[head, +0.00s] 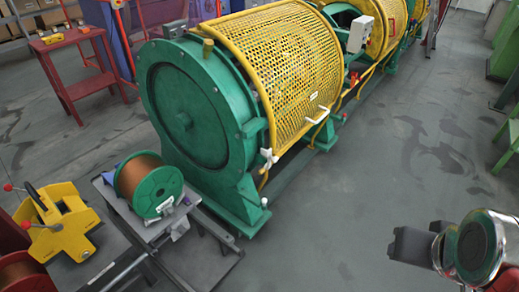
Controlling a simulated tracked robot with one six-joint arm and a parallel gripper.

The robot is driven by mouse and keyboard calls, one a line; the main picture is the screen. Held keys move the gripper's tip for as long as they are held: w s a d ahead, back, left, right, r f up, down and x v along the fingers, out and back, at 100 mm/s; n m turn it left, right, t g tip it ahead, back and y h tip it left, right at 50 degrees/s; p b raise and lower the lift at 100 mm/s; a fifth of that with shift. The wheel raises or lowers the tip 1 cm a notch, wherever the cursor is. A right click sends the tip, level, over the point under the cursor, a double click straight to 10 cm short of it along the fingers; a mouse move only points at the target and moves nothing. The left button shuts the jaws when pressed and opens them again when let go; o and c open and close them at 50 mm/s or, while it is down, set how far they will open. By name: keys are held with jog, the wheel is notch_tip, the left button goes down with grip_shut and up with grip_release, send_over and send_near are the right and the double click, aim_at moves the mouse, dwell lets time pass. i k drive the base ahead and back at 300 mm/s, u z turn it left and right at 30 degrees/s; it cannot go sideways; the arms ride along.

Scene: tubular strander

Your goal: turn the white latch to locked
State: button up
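The white latch (268,157) is small and sits at the lower near corner of the yellow mesh guard (285,55), beside the green end housing (195,110). It is too small to tell its exact turn position. A white handle (318,115) is on the guard's lower edge, to the right of the latch. My gripper (410,245) is a dark grey shape at the lower right, over the floor and well apart from the latch. I cannot make out whether its fingers are open or shut. Nothing shows in it.
A copper wire spool (150,184) with green flanges rests on a grey lift cart (125,212) at the lower left. A yellow device (62,222) stands beside it. A red table (75,62) is at the upper left. The floor (390,140) right of the machine is clear.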

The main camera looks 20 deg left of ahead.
aim_at(273, 161)
jog(key=u, duration=0.35)
jog(key=i, duration=0.65)
jog(key=u, duration=0.95)
jog(key=i, duration=0.8)
jog(key=u, duration=0.45)
